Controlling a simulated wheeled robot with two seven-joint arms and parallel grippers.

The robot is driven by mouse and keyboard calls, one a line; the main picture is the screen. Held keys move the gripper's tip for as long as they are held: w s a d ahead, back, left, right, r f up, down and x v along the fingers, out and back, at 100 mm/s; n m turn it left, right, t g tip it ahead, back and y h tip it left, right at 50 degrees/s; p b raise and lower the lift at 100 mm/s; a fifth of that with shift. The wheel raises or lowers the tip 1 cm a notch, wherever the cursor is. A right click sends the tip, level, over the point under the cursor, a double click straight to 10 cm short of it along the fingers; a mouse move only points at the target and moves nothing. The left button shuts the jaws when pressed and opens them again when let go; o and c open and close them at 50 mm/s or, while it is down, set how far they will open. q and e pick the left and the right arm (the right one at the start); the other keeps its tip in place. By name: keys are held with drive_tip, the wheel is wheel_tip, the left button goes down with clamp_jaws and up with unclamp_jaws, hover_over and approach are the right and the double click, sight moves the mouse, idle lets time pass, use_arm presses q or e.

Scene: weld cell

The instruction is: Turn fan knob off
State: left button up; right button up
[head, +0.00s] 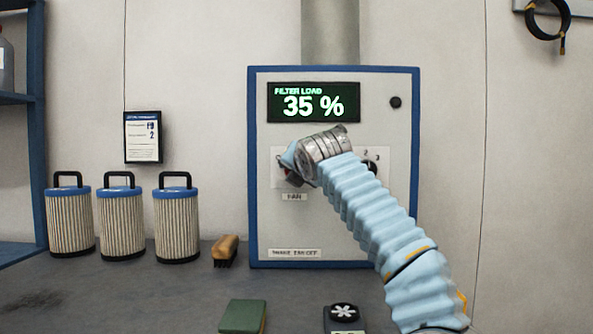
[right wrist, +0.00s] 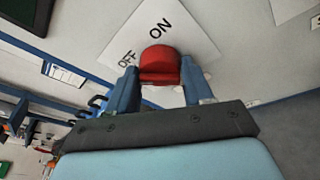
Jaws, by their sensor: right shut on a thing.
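The fan knob is red and shows in the right wrist view (right wrist: 159,66) on a white plate marked ON and OFF. My right gripper (head: 291,162) is at this knob, left of centre on the control panel (head: 335,225), above the FAN label (head: 294,197). In the right wrist view its two blue fingers stand on either side of the knob and are shut on it. In the head view the gripper and wrist hide most of the knob. Which mark the knob points to I cannot tell. My left gripper is not in view.
The panel's display (head: 313,102) reads FILTER LOAD 35 %. A second dial (head: 371,166) is partly behind my right arm. Several pleated filters (head: 121,225), a brush (head: 226,250), a green block (head: 243,316) and a black knob-topped item (head: 343,315) stand on the bench.

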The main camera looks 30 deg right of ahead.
drive_tip(key=shift+f, duration=0.15)
drive_tip(key=o, duration=1)
drive_tip(key=b+v, duration=0.2)
drive_tip(key=v, duration=1.2)
drive_tip(key=shift+w, duration=0.15)
